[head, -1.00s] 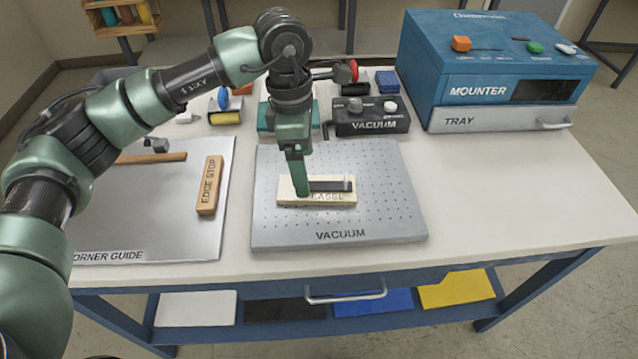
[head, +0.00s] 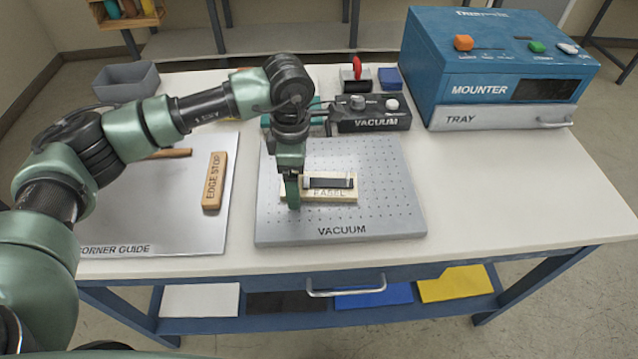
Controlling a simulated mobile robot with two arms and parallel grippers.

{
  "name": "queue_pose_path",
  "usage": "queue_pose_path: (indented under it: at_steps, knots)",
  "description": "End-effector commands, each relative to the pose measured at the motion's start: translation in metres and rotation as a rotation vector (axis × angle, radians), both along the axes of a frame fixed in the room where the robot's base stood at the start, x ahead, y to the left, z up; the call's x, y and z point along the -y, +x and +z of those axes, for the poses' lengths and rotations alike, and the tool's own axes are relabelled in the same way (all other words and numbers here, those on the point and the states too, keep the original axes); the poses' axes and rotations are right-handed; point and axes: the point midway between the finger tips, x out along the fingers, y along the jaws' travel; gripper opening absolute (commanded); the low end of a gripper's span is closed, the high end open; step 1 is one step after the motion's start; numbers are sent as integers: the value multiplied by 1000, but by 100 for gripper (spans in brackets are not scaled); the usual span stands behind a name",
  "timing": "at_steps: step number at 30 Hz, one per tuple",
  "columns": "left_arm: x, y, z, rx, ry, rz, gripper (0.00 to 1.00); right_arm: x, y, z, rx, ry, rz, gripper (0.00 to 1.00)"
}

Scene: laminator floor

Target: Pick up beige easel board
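The beige easel board (head: 347,195) lies flat on the perforated grey vacuum plate (head: 375,220). It has dark lettering on its front and a dark bar with pale ends on top. My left gripper (head: 292,197) points down at the board's left end, and its green finger covers part of that end. Only one finger shows clearly, so I cannot tell how far the gripper is open or whether it touches the board. My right gripper is not in view.
A wooden edge stop (head: 214,190) lies on the corner guide plate (head: 150,220) to the left. The vacuum control box (head: 365,114) stands behind the vacuum plate. The blue mounter (head: 500,60) with its tray (head: 500,117) is at the back right. The table's right side is clear.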

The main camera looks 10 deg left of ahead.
Motion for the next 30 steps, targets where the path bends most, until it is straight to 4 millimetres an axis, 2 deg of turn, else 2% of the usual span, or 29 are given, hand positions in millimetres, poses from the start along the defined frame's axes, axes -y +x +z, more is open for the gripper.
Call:
queue_pose_path:
  at_steps: [1, 6, 7, 14, 20, 26, 30]
  knots:
    - [0, 0, 0, 0, 0, 0, 70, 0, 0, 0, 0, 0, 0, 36]
    - [0, 0, 0, 0, -1, 0, 22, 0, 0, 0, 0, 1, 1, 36]
    - [0, 0, 1, 0, -1, 0, 21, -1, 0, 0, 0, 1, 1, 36]
    - [0, 0, 1, 1, -1, 0, 21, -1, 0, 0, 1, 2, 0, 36]
    - [0, 1, 14, 3, -1, 1, 21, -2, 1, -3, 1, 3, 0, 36]
    - [1, 2, 52, 7, -2, 0, 21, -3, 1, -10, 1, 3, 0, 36]
    - [1, 1, 93, 10, -2, -1, 21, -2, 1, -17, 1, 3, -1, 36]
